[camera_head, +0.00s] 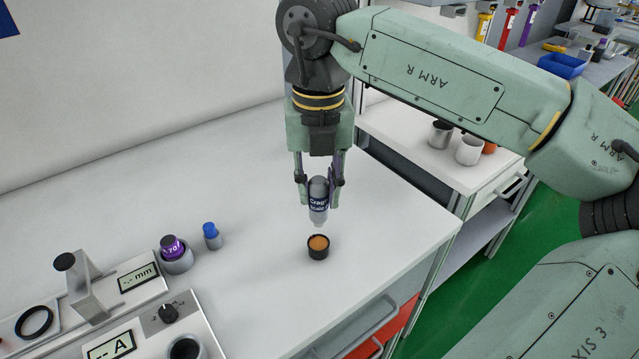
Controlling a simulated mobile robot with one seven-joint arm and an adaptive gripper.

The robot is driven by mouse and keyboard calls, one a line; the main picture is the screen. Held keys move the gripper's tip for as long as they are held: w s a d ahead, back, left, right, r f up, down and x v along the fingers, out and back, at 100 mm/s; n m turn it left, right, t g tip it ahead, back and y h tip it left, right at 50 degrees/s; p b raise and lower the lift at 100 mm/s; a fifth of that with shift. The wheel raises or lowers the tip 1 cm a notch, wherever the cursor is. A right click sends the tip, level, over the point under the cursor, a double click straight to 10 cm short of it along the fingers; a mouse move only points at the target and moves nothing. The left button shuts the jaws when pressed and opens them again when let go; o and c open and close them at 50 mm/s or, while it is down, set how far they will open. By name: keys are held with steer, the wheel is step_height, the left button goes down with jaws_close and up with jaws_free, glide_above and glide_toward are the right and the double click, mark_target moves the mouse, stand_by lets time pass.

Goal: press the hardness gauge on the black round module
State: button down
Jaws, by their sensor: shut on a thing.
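My gripper (319,190) is shut on a small grey cylindrical gauge with a dark label (318,202), partly reading "Scale". The gauge is held upright, its pale narrow tip pointing down. The black round module (318,252) stands on the white bench just below it, with an orange-brown top face. The tip appears a little above the module's far edge; a small gap shows between them, and I cannot tell the exact alignment in depth.
A purple-topped piece in a grey holder (176,259) and a small blue-capped bottle (212,237) stand to the left. Instruments with "mm" (139,277) and "A" (110,346) displays fill the lower left. The bench's right edge (420,262) is near the module.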

mark_target(319, 214)
steer(key=shift+s, duration=0.1)
steer(key=shift+f+b, duration=0.1)
steer(key=shift+b, duration=0.2)
steer(key=shift+f+b, duration=1.8)
steer(key=shift+f, duration=0.3)
steer(key=shift+f+b, duration=0.7)
steer(key=shift+b, duration=0.2)
stand_by(1.3)
steer(key=shift+r+p, duration=2)
steer(key=shift+r, duration=1.1)
steer(key=shift+a, duration=0.1)
